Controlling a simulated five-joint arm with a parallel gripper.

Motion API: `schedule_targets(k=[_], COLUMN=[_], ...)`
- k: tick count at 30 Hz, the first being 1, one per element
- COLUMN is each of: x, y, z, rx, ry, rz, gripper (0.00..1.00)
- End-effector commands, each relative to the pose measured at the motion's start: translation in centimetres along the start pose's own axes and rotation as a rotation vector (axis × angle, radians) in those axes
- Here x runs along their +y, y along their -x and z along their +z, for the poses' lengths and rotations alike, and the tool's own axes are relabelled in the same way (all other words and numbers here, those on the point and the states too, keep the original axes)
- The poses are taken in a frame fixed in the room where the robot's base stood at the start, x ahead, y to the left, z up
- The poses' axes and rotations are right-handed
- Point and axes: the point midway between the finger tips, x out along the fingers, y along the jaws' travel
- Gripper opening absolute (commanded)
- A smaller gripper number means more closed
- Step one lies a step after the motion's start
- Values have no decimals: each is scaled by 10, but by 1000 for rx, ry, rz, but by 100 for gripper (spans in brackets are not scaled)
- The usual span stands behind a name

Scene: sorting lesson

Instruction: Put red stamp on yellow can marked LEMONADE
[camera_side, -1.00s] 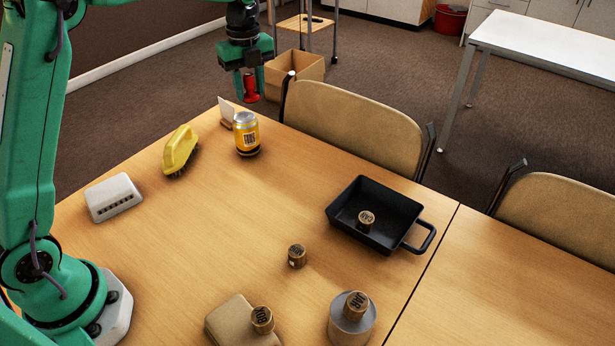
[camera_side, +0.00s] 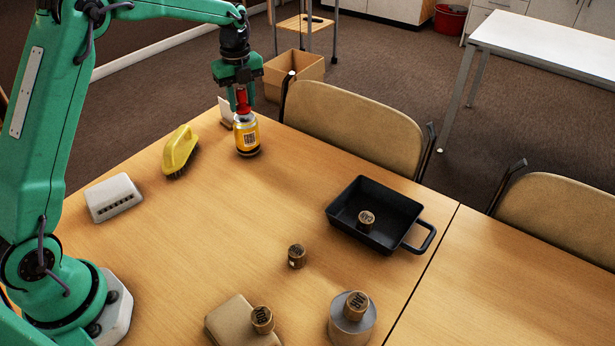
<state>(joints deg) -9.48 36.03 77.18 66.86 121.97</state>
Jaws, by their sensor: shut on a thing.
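The yellow can (camera_side: 247,139) stands upright near the far left edge of the table, with a silver top and a dark base band. Its label is too small to read surely. My gripper (camera_side: 242,106) points down over the can and is shut on the red stamp (camera_side: 242,97). The stamp is upright, its lower end at the can's top. I cannot tell whether it touches the can or hangs just above it. The fingers partly hide the stamp and the can's top.
A white card in a holder (camera_side: 226,112) stands close behind the can. A yellow brush (camera_side: 180,150) and a white slotted block (camera_side: 113,197) lie left. A black pan (camera_side: 405,207) and several small wooden stamps, including a loose one (camera_side: 297,256), are right and front. The table's middle is clear.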

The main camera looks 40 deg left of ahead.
Motion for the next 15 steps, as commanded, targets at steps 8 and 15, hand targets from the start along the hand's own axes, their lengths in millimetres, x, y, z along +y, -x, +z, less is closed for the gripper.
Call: schedule_targets(k=[8, 15], x=[0, 0], y=[-14, -15], z=[0, 0], rx=[-1, -1], ry=[0, 0], rz=[-2, -1], gripper=[13, 13])
